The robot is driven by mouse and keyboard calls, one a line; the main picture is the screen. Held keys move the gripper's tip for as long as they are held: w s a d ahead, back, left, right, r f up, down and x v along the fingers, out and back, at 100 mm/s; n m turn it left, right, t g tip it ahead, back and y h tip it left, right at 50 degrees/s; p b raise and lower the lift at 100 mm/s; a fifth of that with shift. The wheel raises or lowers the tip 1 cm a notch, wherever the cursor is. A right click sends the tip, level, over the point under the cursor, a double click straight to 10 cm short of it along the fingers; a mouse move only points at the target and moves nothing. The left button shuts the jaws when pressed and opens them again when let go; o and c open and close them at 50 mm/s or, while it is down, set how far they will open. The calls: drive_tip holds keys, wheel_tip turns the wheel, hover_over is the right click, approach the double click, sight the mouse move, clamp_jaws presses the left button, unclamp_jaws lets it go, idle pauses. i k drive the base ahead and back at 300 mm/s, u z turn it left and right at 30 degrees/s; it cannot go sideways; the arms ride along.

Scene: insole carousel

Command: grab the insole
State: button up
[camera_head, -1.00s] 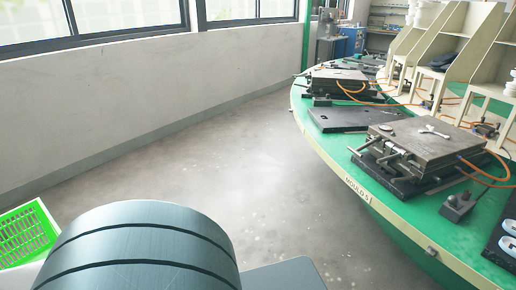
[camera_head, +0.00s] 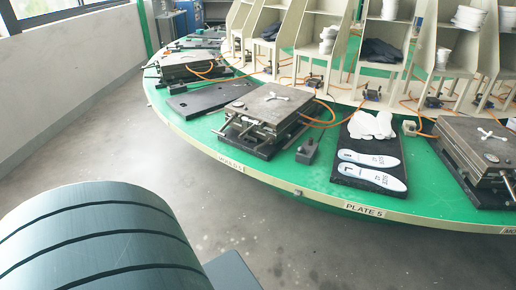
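Two white insoles lie side by side on a black plate (camera_head: 345,170) on the green carousel table, above the "PLATE 5" label. The farther insole (camera_head: 368,158) and the nearer insole (camera_head: 372,177) both lie flat and carry dark printing. A crumpled white item (camera_head: 371,125), perhaps gloves, lies behind them on the same plate. My gripper is not in view; only a dark rounded part of my own body fills the lower left.
The green carousel table (camera_head: 205,127) curves across the view. Metal moulds stand left of the plate (camera_head: 268,105) and right of it (camera_head: 482,146). Beige shelves (camera_head: 386,40) stand behind. The grey floor (camera_head: 110,150) in front is clear.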

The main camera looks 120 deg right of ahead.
sight(384, 180)
drive_tip(key=z, duration=0.05)
drive_tip(key=k, duration=2.05)
drive_tip(key=z, duration=4.25)
